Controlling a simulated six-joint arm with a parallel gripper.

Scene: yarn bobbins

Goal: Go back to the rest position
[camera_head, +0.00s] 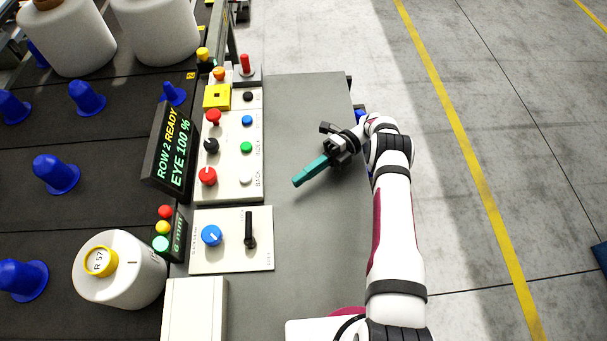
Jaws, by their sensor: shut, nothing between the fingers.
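My gripper (297,182) has teal fingers and hangs over the bare grey table top (310,240). The fingers point left and toward the front, at the control panels. They are shut together with nothing between them. They are apart from the buttons and the levers. My white arm reaches up from the lower right of the view and bends left at its wrist. No held object is in view.
Left of my gripper is a panel (257,168) with several buttons and levers. Below it is a panel with a blue knob (211,236) and a black lever (250,230). A display (170,155) reads "ROW 2 READY, EYE 100 %". A white bobbin (130,280) and blue pegs (56,174) stand farther left.

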